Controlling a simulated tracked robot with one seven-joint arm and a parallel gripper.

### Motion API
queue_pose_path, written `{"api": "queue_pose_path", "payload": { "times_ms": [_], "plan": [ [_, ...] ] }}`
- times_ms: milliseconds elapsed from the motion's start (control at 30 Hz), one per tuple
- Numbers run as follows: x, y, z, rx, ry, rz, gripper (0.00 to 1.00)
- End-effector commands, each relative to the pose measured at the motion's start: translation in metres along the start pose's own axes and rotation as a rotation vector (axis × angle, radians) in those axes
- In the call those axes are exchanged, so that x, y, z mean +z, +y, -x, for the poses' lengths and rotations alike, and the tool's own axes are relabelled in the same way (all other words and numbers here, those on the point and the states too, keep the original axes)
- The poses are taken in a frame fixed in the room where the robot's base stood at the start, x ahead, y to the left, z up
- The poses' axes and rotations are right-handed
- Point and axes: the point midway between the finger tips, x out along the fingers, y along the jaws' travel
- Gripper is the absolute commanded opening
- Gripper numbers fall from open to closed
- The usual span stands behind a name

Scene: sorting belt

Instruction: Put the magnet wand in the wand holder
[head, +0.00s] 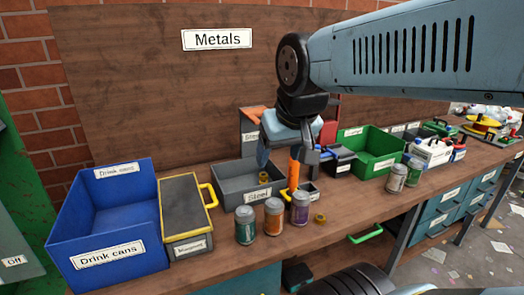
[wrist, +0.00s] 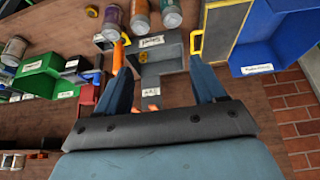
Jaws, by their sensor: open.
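The orange magnet wand (head: 294,172) stands upright between the steel bin and a small dark labelled holder (head: 309,190), which looks like the wand holder. I cannot tell whether the wand's lower end is in the holder or beside it. In the wrist view the wand (wrist: 118,56) shows beside the tip of my left finger, and the holder (wrist: 103,40) is just beyond. In the wrist view nothing is held between the fingers (wrist: 158,70).
The grey steel bin (head: 232,201) holds a brass-coloured piece. Three cans (head: 273,216) and a brass nut (head: 320,218) lie at the front. A lidded box with a yellow handle (head: 184,207) and blue bin (head: 107,261) are left; a green bin (head: 380,167) and two cans (head: 397,178) right.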

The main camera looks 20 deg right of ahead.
Motion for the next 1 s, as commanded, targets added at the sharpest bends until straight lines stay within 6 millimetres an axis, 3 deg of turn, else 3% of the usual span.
{"api": "queue_pose_path", "payload": {
  "times_ms": [33, 167, 267, 333, 433, 667, 1000],
  "plan": [
    [0.005, 0.020, 0.002, -0.004, 0.003, -0.017, 0.69],
    [0.009, 0.019, 0.004, -0.005, 0.002, -0.002, 0.69],
    [0.001, 0.021, -0.001, 0.007, -0.006, -0.006, 0.69],
    [-0.011, -0.013, -0.007, 0.020, -0.014, -0.010, 0.69],
    [-0.030, -0.013, -0.020, 0.041, -0.029, -0.020, 0.69],
    [-0.072, 0.019, -0.056, 0.074, -0.062, -0.039, 0.69],
    [-0.118, 0.090, -0.120, 0.081, -0.098, -0.088, 0.69]
  ]
}}
